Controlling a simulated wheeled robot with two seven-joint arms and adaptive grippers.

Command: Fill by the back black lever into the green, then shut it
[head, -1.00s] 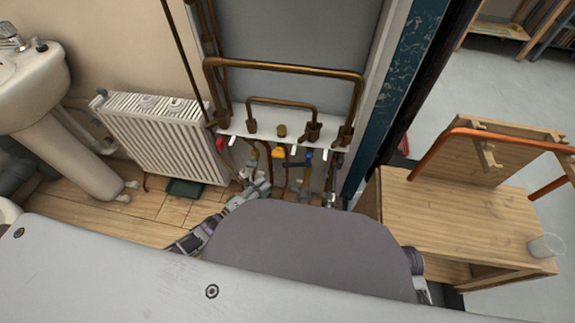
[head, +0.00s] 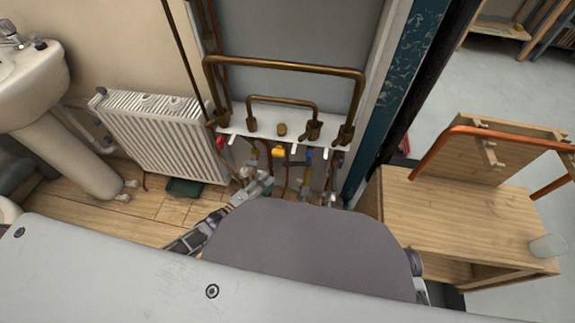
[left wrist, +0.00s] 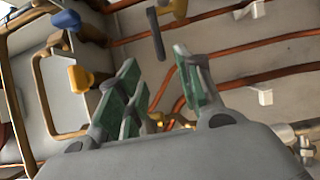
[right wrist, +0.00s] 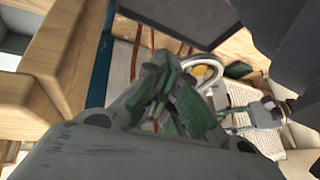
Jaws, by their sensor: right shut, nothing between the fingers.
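A black lever (left wrist: 156,34) hangs from a brass-yellow valve in the left wrist view, just beyond the fingertips of my left gripper (left wrist: 162,82). That gripper is open, with nothing seen between its green-padded fingers. In the head view, my left gripper (head: 256,187) is low in front of the pipe valves. A dark green container (head: 184,188) stands on the floor beside the radiator; a dark green shape (right wrist: 238,70) shows in the right wrist view. My right gripper (right wrist: 172,92) is shut and empty. My own body hides it in the head view.
Red (head: 220,141), yellow (head: 278,152) and blue (head: 308,155) handles sit beneath the white pipe shelf (head: 265,128). A radiator (head: 160,135) and basin (head: 35,80) stand left. A wooden bench (head: 450,220) with a glass (head: 547,246) stands right.

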